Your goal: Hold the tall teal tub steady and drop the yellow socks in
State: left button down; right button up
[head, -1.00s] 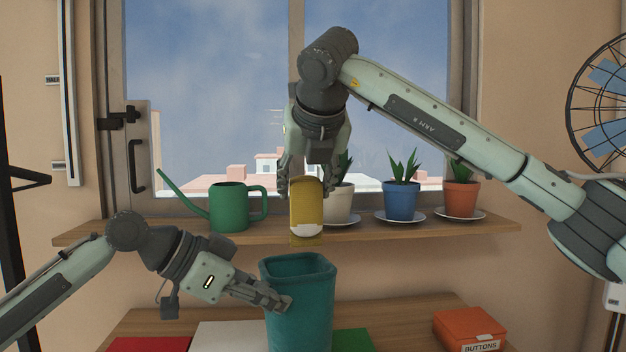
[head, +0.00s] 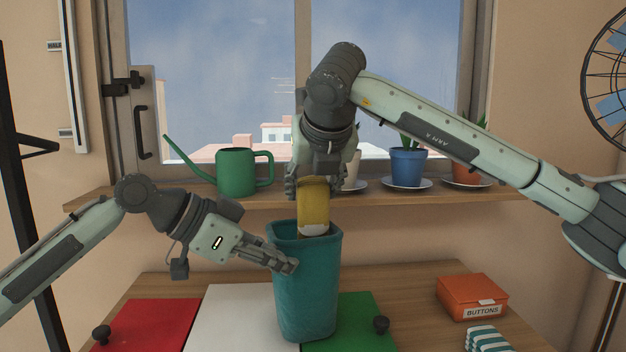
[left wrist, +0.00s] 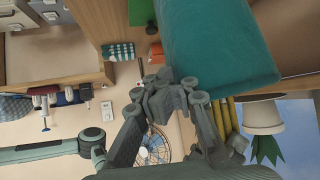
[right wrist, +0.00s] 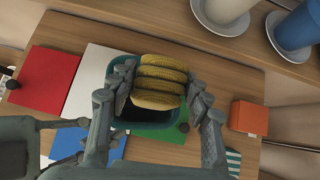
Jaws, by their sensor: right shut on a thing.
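The tall teal tub (head: 308,295) stands upright on the table and fills the upper middle of the left wrist view (left wrist: 215,40). The rolled yellow socks (head: 314,203) are upright in my right gripper (head: 314,188), which is shut on them. Their pale lower end is at the tub's mouth, and in the right wrist view the socks (right wrist: 160,80) hide much of the opening. My left gripper (head: 284,262) is at the tub's left side near the rim, its fingertips close together against or very near the wall. Whether they pinch it is unclear.
Red (head: 150,325), white (head: 240,315) and green (head: 355,320) panels lie around the tub. An orange BUTTONS box (head: 470,295) and a striped cloth (head: 487,340) are at right. The shelf behind holds a green watering can (head: 235,172) and potted plants (head: 408,165).

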jog(key=o, duration=1.2)
jog(key=shift+r, duration=0.1)
jog(key=shift+s+d+r, duration=0.1)
jog(key=shift+s+r, duration=0.5)
jog(key=shift+r, duration=0.8)
jog(key=shift+s+r, duration=0.55)
jog(key=shift+r, duration=0.85)
jog(key=shift+s+d+r, duration=0.1)
jog(key=shift+s+r, duration=0.5)
jog(key=shift+r, duration=0.8)
